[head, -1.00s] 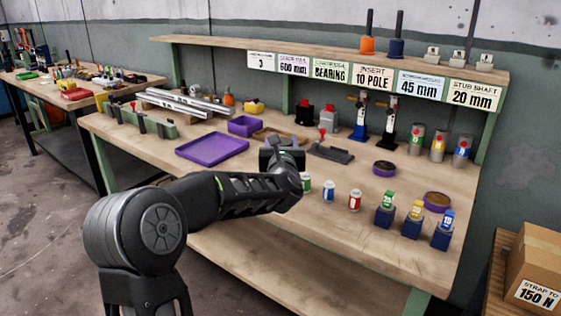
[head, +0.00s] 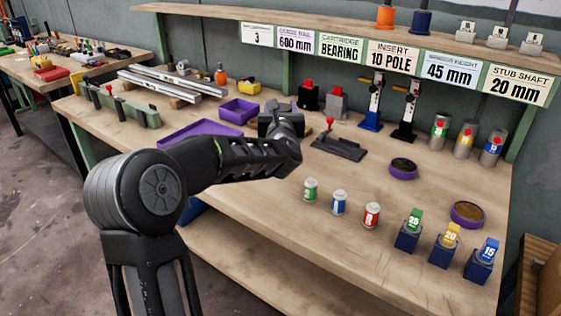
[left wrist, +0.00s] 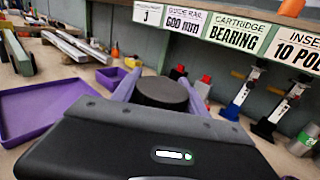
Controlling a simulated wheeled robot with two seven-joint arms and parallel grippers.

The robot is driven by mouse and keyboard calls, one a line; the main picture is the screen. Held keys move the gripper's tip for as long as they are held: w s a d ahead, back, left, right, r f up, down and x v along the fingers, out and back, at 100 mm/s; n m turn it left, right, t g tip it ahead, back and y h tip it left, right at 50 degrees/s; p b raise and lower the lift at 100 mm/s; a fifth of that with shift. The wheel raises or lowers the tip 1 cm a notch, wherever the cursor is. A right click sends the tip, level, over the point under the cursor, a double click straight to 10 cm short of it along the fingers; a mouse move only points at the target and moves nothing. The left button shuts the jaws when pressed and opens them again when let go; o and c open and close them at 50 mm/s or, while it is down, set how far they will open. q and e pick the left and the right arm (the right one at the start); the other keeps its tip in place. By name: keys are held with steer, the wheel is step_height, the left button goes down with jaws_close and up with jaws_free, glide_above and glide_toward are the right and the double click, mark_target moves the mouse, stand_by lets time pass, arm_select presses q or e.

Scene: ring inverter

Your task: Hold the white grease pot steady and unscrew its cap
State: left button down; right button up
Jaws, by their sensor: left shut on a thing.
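My left gripper (head: 280,121) reaches over the bench in the head view, just left of a dark stand with a red knob. In the left wrist view its two purple fingers (left wrist: 160,90) are shut around a round thing with a flat dark top, which looks like the capped grease pot (left wrist: 161,93). The pot's sides are hidden by the fingers and gripper body, so I cannot see its white wall. In the head view my gripper hides it. My right gripper is not in view.
Small white jars with green (head: 310,190), blue (head: 339,202) and red labels (head: 371,214) stand right of my arm. The dark stand (head: 338,147) is close to my gripper. A purple tray (head: 198,132) lies left. The wooden bench (head: 285,235) is clear in front.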

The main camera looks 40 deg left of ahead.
arm_select(q)
step_height(320, 180, down, 6)
stand_by(0.4)
steer(key=shift+f+b, duration=0.3)
steer(key=shift+f, duration=1.55)
steer(key=shift+f, duration=0.15)
steer(key=c, duration=0.6)
jaws_free()
steer(key=shift+r, duration=0.3)
steer(key=v, duration=0.6)
steer(key=b+v, duration=0.1)
steer(key=v, duration=0.5)
steer(key=shift+f, duration=0.2)
